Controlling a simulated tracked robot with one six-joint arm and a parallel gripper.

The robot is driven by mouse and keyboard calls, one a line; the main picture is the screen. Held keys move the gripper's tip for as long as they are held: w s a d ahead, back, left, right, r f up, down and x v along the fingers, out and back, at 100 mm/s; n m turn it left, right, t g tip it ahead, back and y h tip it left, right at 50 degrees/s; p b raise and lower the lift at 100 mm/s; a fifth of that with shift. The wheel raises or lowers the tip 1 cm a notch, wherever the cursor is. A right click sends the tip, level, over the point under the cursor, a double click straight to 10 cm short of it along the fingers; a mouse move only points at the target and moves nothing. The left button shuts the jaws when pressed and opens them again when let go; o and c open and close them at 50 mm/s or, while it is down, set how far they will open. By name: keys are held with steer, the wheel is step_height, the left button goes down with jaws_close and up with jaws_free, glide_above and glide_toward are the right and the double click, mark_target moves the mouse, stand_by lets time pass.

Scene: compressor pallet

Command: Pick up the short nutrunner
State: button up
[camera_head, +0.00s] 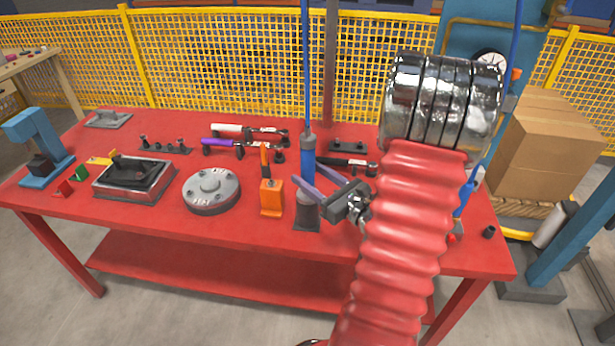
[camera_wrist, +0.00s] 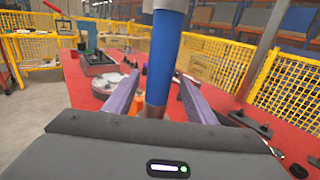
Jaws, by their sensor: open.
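An upright blue cylindrical tool (camera_head: 308,168), which looks like the nutrunner, hangs on a blue hose above the red table (camera_head: 150,229). Its lower end meets a dark grey stand (camera_head: 306,222); whether it sits in it I cannot tell. My gripper (camera_head: 306,172) is open, with its two purple fingers reaching toward the tool from the right. In the wrist view the blue tool (camera_wrist: 161,65) stands between the spread fingers (camera_wrist: 157,75). Contact with them is not clear. The tool's lower end is hidden there behind my gripper body.
An orange holder (camera_head: 271,198) stands just left of the tool. A round grey flange (camera_head: 211,190) and a dark tray (camera_head: 134,179) lie farther left. Several handled tools lie behind, including a purple-handled one (camera_head: 222,143). A yellow mesh fence (camera_head: 215,60) closes the back.

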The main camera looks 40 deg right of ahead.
steer(key=shift+w, duration=0.1)
steer(key=w, duration=0.5)
steer(key=shift+r, duration=0.2)
steer(key=shift+c, duration=0.5)
jaws_close()
stand_by(0.6)
